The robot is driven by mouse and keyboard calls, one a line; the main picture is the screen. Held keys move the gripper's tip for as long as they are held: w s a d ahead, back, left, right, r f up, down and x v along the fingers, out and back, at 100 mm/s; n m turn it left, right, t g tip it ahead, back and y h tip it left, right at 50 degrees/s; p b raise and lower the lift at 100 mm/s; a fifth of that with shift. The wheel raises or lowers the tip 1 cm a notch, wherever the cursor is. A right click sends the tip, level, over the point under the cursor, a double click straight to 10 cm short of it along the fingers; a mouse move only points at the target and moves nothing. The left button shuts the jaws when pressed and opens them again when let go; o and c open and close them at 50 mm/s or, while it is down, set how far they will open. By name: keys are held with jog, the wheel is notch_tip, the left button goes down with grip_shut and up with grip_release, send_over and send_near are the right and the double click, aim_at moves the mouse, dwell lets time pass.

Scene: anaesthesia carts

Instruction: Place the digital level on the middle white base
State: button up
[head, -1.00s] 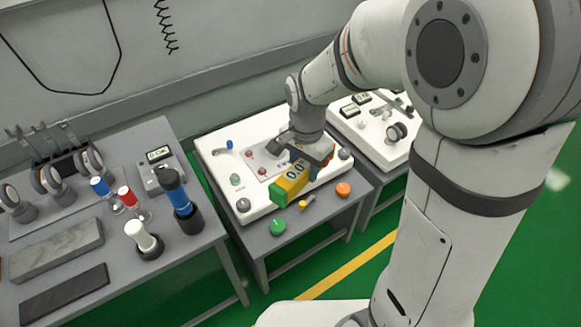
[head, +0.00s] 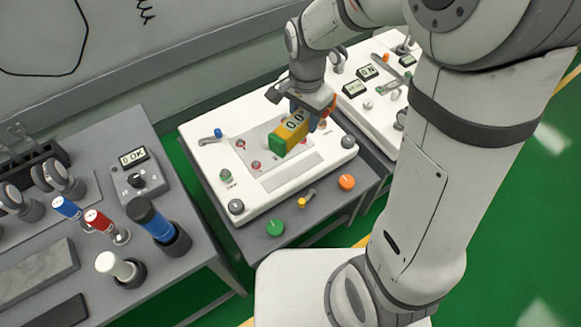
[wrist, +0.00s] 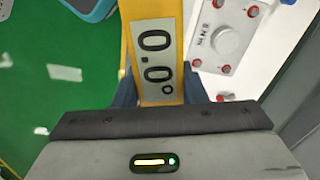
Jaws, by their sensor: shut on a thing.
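The digital level (head: 288,134) is a yellow and green block with a display reading 0.0°. My gripper (head: 311,108) is shut on it and holds it over the white base (head: 205,158) on the middle cart. In the head view I cannot tell whether the level touches the base. In the wrist view the level (wrist: 158,60) runs up from between the fingers, with part of the white base (wrist: 260,60) to its right and green floor to its left. The level's far end is cut off there.
The base carries a blue-handled lever (head: 217,134), red-ringed knobs and corner knobs. A green button (head: 275,228) and an orange button (head: 347,181) sit on the cart's front edge. The left cart holds bottles and a meter (head: 135,170). Another white panel (head: 372,95) stands at the right.

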jog(key=w+f+m+b, duration=0.1)
jog(key=w+f+b, duration=0.1)
jog(key=f+b, duration=0.3)
jog(key=w+a+f+m+b, duration=0.1)
jog(key=f+b, duration=0.4)
jog(key=f, duration=0.9)
jog(key=w+a+f+m+b, duration=0.1)
jog(key=w+f+b, duration=0.2)
jog(key=f+b, duration=0.3)
notch_tip(320, 180, down, 4)
jog(key=shift+w+f, duration=0.1)
jog(key=shift+f, duration=0.05)
jog(key=o, duration=0.7)
jog(key=shift+f, duration=0.15)
jog(key=o, duration=0.4)
jog(key=shift+o, duration=0.2)
